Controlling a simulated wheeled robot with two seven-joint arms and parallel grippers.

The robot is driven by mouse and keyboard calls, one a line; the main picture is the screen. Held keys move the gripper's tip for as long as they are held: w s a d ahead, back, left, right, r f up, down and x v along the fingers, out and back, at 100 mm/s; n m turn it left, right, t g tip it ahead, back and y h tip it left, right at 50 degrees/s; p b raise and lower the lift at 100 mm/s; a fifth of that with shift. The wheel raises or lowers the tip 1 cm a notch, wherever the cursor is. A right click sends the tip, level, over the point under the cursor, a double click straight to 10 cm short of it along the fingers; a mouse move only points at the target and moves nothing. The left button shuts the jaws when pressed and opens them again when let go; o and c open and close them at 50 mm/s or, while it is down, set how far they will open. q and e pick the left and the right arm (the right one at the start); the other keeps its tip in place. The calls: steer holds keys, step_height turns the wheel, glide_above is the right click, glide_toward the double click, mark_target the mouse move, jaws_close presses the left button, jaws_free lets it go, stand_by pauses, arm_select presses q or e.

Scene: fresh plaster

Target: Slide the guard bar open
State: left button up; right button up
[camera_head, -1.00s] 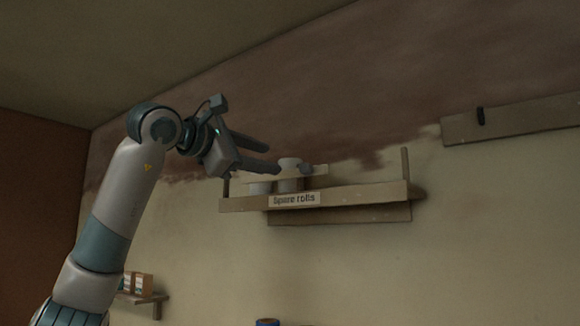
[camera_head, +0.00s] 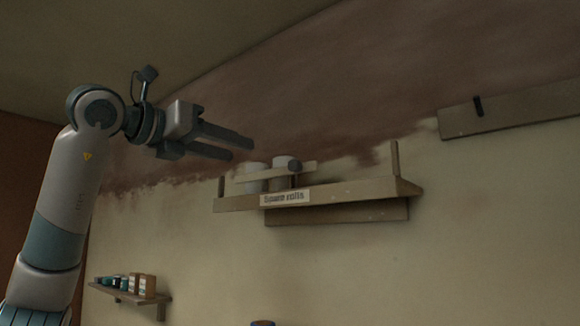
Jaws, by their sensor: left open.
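The guard bar (camera_head: 262,174) is a short pale wooden strip with a dark round knob (camera_head: 295,167) near its right end. It runs across the front of two whitish rolls (camera_head: 281,162) on a wall shelf (camera_head: 350,191) labelled "Spare rolls". The bar covers the left part of the shelf front, and the right part is uncovered. My left gripper (camera_head: 243,149) is open and empty, above and left of the knob, with its fingers pointing right. It appears apart from the bar, though depth is hard to judge. My right gripper is out of view.
Upright posts stand at the shelf's left (camera_head: 221,187) and right (camera_head: 395,158) ends. A small lower-left shelf (camera_head: 128,293) holds several small boxes. A wall board (camera_head: 510,113) with a dark peg is at upper right. The wall below the labelled shelf is clear.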

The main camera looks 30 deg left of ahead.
arm_select(q)
steer(key=p, duration=0.3)
glide_toward(291, 166)
steer(key=w+p, duration=0.1)
steer(key=w, duration=0.1)
steer(key=w+p, duration=0.1)
steer(key=w, duration=0.2)
steer(key=w+d+p, duration=0.1)
steer(key=w, duration=0.1)
steer(key=shift+w, duration=0.2)
steer(key=shift+w+p, duration=0.4)
steer(key=shift+w, duration=0.25)
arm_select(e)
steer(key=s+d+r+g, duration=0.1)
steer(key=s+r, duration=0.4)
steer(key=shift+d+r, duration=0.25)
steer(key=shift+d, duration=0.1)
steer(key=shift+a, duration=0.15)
